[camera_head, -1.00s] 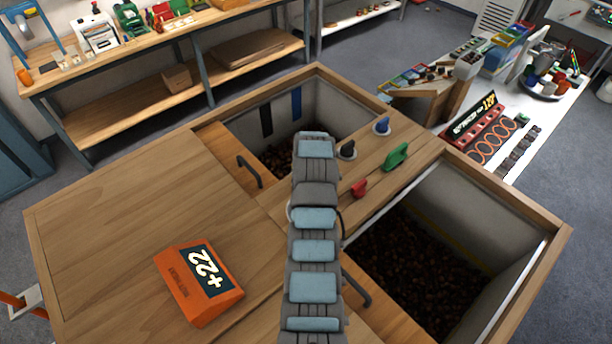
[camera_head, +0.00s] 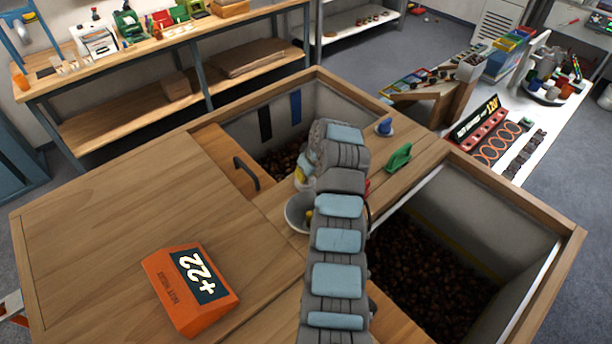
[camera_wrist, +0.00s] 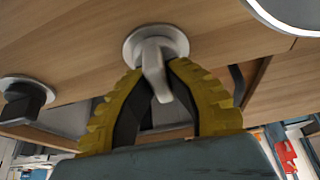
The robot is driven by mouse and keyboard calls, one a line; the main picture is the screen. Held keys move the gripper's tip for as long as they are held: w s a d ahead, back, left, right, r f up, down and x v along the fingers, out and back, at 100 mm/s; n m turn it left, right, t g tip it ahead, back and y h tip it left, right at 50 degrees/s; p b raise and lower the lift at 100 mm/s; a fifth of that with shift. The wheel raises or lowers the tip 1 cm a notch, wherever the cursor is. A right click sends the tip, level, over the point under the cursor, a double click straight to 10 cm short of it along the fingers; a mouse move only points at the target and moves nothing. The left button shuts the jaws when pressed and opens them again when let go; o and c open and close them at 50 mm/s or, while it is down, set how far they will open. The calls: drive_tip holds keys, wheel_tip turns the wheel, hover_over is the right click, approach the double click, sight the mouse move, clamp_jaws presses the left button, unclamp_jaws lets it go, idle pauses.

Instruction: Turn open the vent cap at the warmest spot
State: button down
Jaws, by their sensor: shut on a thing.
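In the wrist view, my gripper (camera_wrist: 160,72) has yellow ribbed fingers closed around the grey lever of a metal vent cap (camera_wrist: 156,43). The cap's round flange sits against the wooden top. A second cap with a black handle (camera_wrist: 24,98) stands to its left, apart from the fingers. In the head view, my arm covers the held cap, and only yellow and white bits of my gripper (camera_head: 303,175) show. A blue cap (camera_head: 384,127) stands on the wooden strip beyond the arm. An orange box (camera_head: 190,288) with a +22 display sits on the wooden top.
A green handle (camera_head: 398,157) lies on the strip right of my arm, with a red piece (camera_head: 367,187) mostly hidden. A pale bowl (camera_head: 297,212) is left of the arm. Two open bins hold chestnuts (camera_head: 430,270). The left wooden top (camera_head: 110,220) is mostly clear.

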sight(312, 177)
drive_tip(key=shift+f, duration=0.1)
drive_tip(key=c, duration=1)
unclamp_jaws()
drive_tip(key=shift+c, duration=0.2)
drive_tip(key=v, duration=0.6)
drive_tip(key=shift+r, duration=0.35)
drive_tip(key=shift+s+d+r, duration=0.15)
drive_tip(key=shift+s+r, duration=0.1)
drive_tip(key=shift+r, duration=0.15)
